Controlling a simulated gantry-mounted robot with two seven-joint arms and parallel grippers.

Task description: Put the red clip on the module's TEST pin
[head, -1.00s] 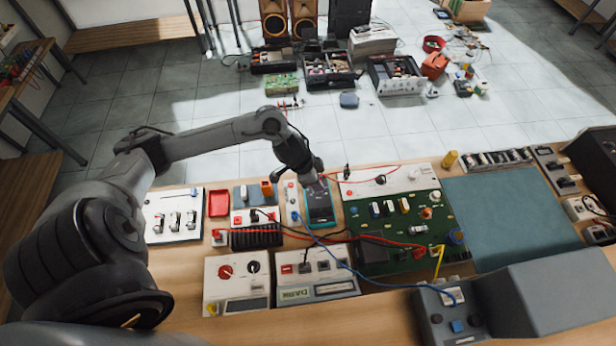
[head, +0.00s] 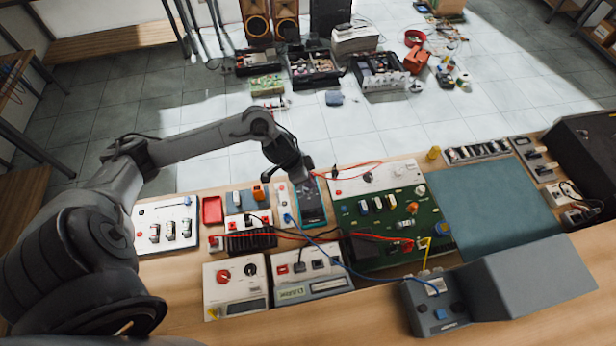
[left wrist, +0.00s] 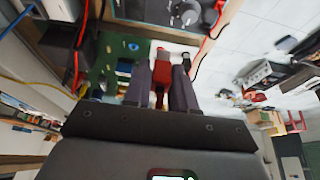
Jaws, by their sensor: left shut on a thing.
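My left gripper (head: 304,177) reaches in over the far edge of the bench, above the top of a teal handheld meter (head: 313,206). In the left wrist view its two grey fingers (left wrist: 160,85) are shut on the red clip (left wrist: 160,68), which shows as a red block between them. The green circuit board (head: 380,222), with a white panel (head: 375,178) along its far side, lies to the right of the gripper. I cannot make out the TEST pin or which part is the module. My right gripper is in neither view.
Red, blue and yellow leads cross the bench. White instrument boxes (head: 235,286) stand in front, a red tray (head: 212,210) lies to the left. A grey-green mat (head: 497,208) to the right is bare. A grey sloped console (head: 530,285) stands at the front right.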

